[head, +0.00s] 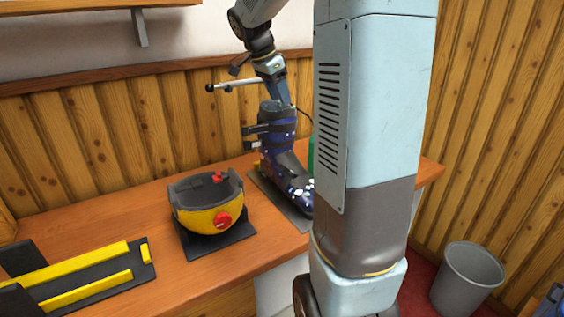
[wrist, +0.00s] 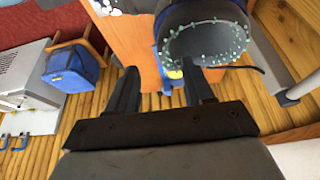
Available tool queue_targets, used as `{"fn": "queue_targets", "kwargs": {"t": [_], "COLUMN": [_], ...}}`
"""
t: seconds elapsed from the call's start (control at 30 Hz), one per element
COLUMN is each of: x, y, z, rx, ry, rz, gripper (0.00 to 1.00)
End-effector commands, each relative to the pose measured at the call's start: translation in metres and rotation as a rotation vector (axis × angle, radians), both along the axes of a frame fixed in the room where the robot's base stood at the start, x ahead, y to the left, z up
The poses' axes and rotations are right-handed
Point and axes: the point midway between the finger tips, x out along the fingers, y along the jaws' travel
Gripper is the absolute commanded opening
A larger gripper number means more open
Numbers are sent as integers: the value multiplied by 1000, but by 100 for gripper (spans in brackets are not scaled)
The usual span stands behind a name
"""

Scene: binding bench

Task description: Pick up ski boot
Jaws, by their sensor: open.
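The ski boot (head: 277,145) is dark blue with pale speckles and dark buckles. It stands upright on a grey mat (head: 297,219) on the bench, its toe partly hidden behind my column. My gripper (head: 284,101) is at the top of the boot's cuff, pointing down. In the wrist view, my gripper (wrist: 160,80) is open, with nothing clearly between its fingers. The boot's cuff (wrist: 205,18) with its dotted rim shows at the top right, and the right finger's tip overlaps the rim. I cannot tell whether they touch.
A yellow and black device with red knobs (head: 208,213) sits left of the boot. A black and yellow fixture (head: 85,283) lies at the front left. The wooden wall is close behind the bench. A grey bin (head: 467,279) stands on the floor at right.

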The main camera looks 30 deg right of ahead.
Motion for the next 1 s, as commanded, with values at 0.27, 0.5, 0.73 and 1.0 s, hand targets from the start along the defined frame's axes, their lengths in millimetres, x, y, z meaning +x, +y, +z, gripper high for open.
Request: {"fn": "queue_targets", "kwargs": {"t": [0.27,0.5,0.73,1.0], "x": [0,3,4,4], "y": [-9,-21,-30,-31], "z": [-22,-45,-67,-69], "rx": [0,1,0,0], "ry": [0,3,1,-1], "rz": [1,-1,0,0], "gripper": [52,52,52,52]}}
